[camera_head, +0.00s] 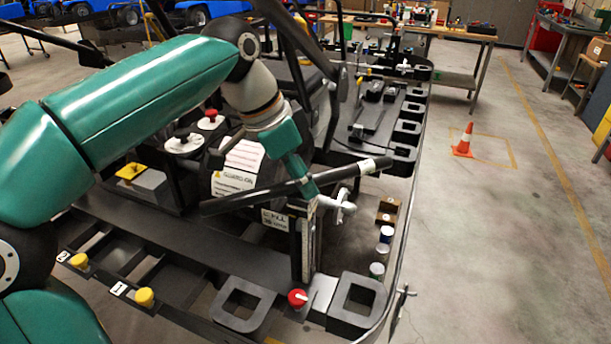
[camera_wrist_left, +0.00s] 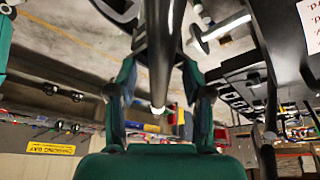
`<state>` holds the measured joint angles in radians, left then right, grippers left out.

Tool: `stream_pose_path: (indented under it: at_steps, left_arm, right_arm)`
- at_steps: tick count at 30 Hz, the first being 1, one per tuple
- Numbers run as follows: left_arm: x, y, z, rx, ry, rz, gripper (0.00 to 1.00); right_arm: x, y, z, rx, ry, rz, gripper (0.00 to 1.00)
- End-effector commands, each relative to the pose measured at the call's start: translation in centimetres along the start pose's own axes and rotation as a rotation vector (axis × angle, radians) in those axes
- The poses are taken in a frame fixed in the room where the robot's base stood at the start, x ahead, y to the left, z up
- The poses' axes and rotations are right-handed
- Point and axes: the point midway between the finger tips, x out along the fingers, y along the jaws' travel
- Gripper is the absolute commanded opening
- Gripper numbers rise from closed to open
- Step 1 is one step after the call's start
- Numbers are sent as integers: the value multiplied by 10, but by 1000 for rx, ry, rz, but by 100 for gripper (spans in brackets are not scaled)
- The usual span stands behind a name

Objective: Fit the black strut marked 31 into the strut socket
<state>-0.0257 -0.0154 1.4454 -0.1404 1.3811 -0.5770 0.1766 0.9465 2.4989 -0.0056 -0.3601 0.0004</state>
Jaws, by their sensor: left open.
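The black strut (camera_head: 345,173) lies slanted across the kart's front, its right end higher and carrying a pale band. I cannot read the mark 31 on it. My left gripper (camera_head: 308,187) is at the middle of the strut, open. In the left wrist view the strut (camera_wrist_left: 160,55) runs between the two spread fingers of my left gripper (camera_wrist_left: 157,92), with gaps beside it and a pale tip at its near end. A white winged fitting (camera_head: 344,207) stands just below the strut; I cannot tell whether it belongs to the strut socket. My right gripper is out of view.
A black stand frame with square openings (camera_head: 357,300) runs along the front and right. A red knob (camera_head: 297,298) and yellow knobs (camera_head: 145,297) sit on it. Small cans (camera_head: 386,234) stand inside the right rail. The floor around the orange cone (camera_head: 464,140) is largely clear.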

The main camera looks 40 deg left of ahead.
Motion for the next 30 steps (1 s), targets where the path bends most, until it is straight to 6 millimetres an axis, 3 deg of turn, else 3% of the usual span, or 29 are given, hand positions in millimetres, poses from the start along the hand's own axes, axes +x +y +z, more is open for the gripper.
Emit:
stream_pose_path:
  at_steps: [6, 21, 30]
  left_arm:
    - [-21, 0, -3, 1, 3, -2, 50]
    - [-55, 0, 92, -3, 0, -2, 50]
    - [-63, 0, 108, 1, -1, 1, 50]
  right_arm:
    - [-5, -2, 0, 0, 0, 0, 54]
    - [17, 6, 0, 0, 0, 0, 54]
    - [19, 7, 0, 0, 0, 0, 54]
